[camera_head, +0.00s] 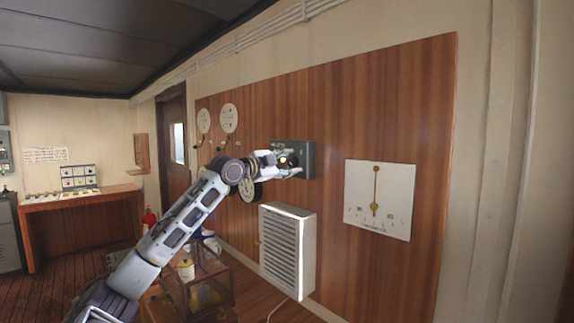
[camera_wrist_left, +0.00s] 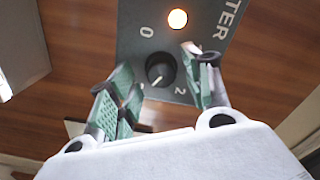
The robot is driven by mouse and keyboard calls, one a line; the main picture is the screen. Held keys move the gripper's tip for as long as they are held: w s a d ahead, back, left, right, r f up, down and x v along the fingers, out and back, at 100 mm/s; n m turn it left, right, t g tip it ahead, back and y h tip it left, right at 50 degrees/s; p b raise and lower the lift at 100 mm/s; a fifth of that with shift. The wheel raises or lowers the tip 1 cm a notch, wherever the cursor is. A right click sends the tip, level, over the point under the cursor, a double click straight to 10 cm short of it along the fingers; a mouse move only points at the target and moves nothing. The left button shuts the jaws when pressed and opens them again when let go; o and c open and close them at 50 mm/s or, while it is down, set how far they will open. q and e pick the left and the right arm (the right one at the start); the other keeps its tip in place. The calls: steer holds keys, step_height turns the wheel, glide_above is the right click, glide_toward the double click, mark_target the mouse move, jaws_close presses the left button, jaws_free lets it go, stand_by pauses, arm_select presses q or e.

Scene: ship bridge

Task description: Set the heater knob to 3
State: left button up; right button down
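The grey heater control box (camera_head: 306,158) is on the wood wall panel, partly hidden by my left gripper (camera_head: 290,168). In the left wrist view its face (camera_wrist_left: 140,12) shows the letters "TER", a lit orange lamp (camera_wrist_left: 177,18) and a round black knob (camera_wrist_left: 160,69). The marks 0 and 2 are readable; I cannot read a 3, and the right-hand finger covers part of the face. The knob's white line seems to point down and slightly left in the picture. My left gripper (camera_wrist_left: 160,92) is open, its green-padded fingers on either side of the knob, with gaps visible. My right gripper is out of view.
A white louvred heater (camera_head: 287,252) stands out from the wall below the box. A white gauge plate (camera_head: 400,203) hangs to the right, and round dials (camera_head: 229,118) to the left. A glass-sided case (camera_head: 215,285) stands below my left arm.

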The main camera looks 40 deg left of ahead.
mark_target(290, 162)
arm_select(q)
steer(key=shift+s, duration=0.3)
steer(key=shift+s+a, duration=0.1)
steer(key=shift+s, duration=1.9)
steer(key=s, duration=0.7)
steer(key=shift+s+a, duration=0.2)
steer(key=shift+a, duration=0.2)
steer(key=shift+r, duration=0.1)
step_height(290, 162, up, 9)
steer(key=p, duration=0.9)
steer(key=shift+r+p, duration=0.45)
steer(key=shift+p, duration=0.15)
